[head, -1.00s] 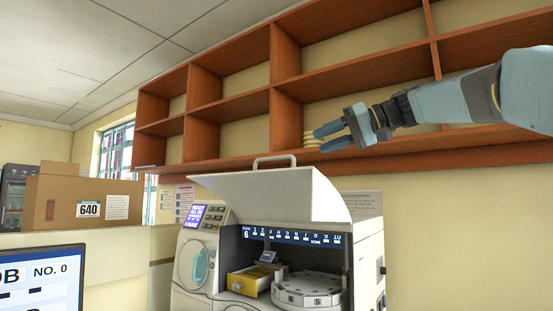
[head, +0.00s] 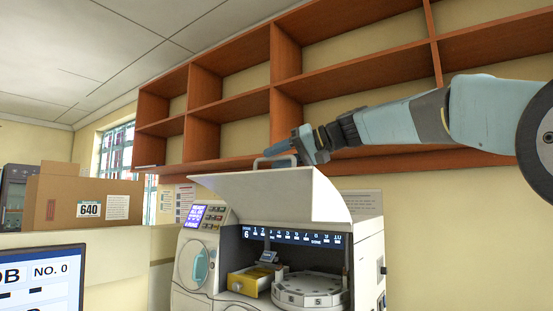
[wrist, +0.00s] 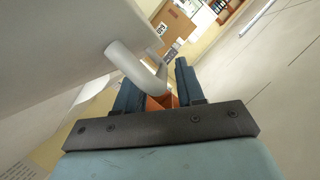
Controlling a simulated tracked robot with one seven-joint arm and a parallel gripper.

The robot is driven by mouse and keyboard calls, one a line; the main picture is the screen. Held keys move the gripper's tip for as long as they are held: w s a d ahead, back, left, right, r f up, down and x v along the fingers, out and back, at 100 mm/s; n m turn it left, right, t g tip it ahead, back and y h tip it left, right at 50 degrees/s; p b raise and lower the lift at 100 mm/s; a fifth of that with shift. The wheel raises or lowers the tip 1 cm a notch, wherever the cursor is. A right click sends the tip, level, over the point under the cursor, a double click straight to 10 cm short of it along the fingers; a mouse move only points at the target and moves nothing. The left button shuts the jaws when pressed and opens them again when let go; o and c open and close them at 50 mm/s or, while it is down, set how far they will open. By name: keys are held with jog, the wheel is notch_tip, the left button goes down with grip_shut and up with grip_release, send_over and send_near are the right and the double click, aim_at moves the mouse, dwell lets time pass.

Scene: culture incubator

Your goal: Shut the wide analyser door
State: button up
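The wide analyser door (head: 275,192) is a pale curved lid, raised open above the analyser's front bay. Its grey bar handle (head: 261,164) stands at the lid's upper edge. My gripper (head: 284,147) is at the handle's right part, with the fingers pointing left and down. In the wrist view the handle (wrist: 130,64) runs in between the two dark blue fingers, which are apart. The fingers of my gripper (wrist: 157,76) look open, and I cannot tell whether either one touches the bar.
Below the lid, the analyser bay shows a yellow drawer (head: 243,283) and a white round carousel (head: 305,290). A round door (head: 197,265) is on the left. Wooden shelves (head: 230,110) hang close behind my arm. A cardboard box (head: 65,203) stands at left.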

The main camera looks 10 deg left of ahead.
jog(key=shift+a, duration=0.15)
grip_shut()
dwell(0.4)
jog(key=shift+f, duration=0.1)
